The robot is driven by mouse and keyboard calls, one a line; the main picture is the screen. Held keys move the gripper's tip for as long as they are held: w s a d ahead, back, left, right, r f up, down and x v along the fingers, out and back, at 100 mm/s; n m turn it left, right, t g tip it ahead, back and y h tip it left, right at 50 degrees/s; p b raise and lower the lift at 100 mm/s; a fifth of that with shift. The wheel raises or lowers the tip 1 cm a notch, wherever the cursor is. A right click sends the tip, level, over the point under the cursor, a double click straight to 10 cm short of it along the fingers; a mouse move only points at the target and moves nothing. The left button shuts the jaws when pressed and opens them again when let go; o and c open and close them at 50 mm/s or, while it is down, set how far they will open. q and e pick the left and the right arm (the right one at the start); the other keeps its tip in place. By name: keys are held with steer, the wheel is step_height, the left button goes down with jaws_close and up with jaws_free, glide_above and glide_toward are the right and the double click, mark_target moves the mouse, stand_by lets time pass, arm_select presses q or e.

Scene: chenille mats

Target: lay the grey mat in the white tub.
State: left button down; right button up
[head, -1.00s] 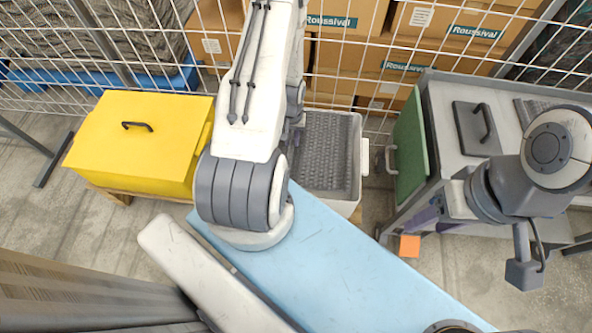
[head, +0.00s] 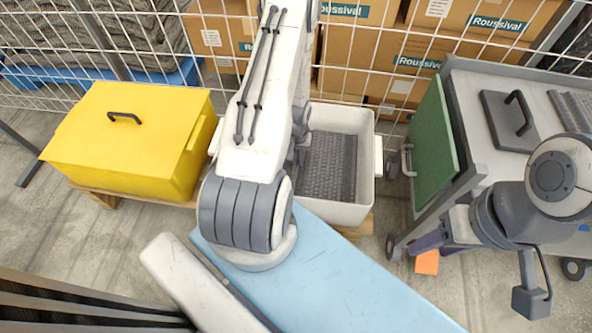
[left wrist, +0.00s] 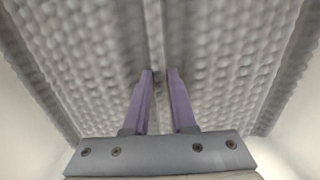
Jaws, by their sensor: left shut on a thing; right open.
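The grey mat (head: 330,165), with its bumpy chenille surface, is inside the white tub (head: 346,214) in the head view. My left arm hides its left part. I cannot tell whether its underside touches the tub floor. In the left wrist view my left gripper (left wrist: 160,76) is shut on a raised fold of the grey mat (left wrist: 215,55), with pale tub walls at both sides. In the head view this gripper is mostly hidden behind my arm. My right gripper (head: 430,241) is open and away from the mat, beside the grey cart at the right.
A yellow lidded box (head: 125,140) stands left of the tub. A light blue surface (head: 320,285) lies in front of it. The grey cart (head: 470,100) with a green panel (head: 433,138) stands right. A wire fence and cardboard boxes (head: 385,55) are behind.

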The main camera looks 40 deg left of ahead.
mark_target(296, 161)
arm_select(q)
step_height(296, 161, down, 4)
steer(key=b, duration=0.3)
steer(key=shift+b, duration=0.35)
steer(key=shift+r, duration=0.1)
steer(key=c, duration=0.7)
jaws_free()
steer(key=shift+c, duration=0.2)
step_height(296, 161, up, 12)
steer(key=p, duration=1.2)
steer(key=shift+r, duration=0.1)
